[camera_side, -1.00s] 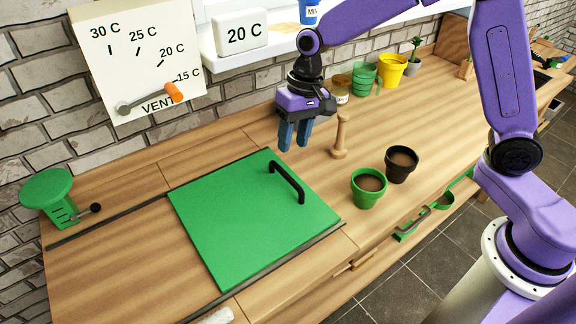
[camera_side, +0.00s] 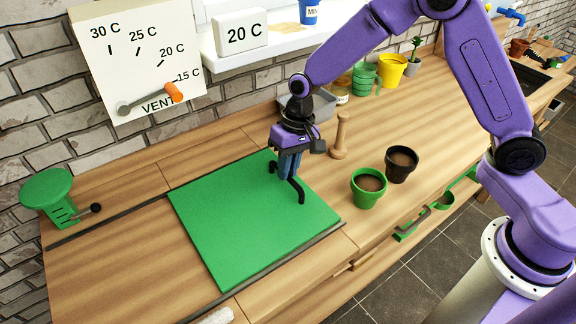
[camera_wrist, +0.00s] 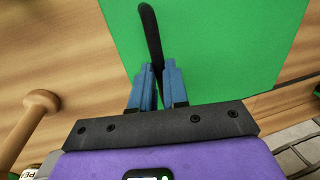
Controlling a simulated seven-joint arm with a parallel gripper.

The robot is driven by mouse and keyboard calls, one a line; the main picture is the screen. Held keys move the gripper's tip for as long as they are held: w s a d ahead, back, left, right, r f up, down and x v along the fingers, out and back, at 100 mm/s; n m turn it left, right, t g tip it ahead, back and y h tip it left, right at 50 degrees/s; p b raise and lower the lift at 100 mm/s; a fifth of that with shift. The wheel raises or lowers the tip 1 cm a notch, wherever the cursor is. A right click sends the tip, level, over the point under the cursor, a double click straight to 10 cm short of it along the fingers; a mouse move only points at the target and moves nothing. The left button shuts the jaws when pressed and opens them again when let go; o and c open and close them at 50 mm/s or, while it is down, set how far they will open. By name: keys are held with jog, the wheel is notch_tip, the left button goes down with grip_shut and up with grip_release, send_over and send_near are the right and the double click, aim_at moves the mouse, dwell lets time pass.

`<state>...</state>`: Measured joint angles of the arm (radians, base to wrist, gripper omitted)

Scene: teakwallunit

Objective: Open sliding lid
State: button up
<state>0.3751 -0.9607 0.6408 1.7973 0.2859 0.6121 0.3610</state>
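The green square lid (camera_side: 235,220) lies flat on the wooden worktop, between two dark rails. Its black bar handle (camera_side: 299,190) stands near the right edge of the lid. My gripper (camera_side: 288,172) points down at the handle, its blue fingers close together around the bar. In the wrist view, the black handle (camera_wrist: 150,32) runs in between the two blue fingertips (camera_wrist: 158,75), which appear shut on it. The fingers hide part of the handle. The green lid (camera_wrist: 220,45) fills the upper middle of the wrist view.
A wooden pestle-like tool (camera_side: 341,135), a green pot (camera_side: 368,188) and a black pot (camera_side: 401,164) stand to the right of the lid. A grey tray (camera_side: 305,103) is behind my gripper. The worktop left of the lid (camera_side: 120,250) is clear between the rails.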

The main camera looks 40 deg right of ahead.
jog(key=shift+a, duration=0.1)
grip_shut()
jog(key=a, duration=2.4)
jog(key=shift+a, duration=0.3)
jog(key=o, duration=0.7)
grip_release()
jog(key=shift+o, duration=0.2)
jog(key=d+r, duration=0.3)
jog(key=r, duration=1.4)
jog(key=shift+d, duration=0.2)
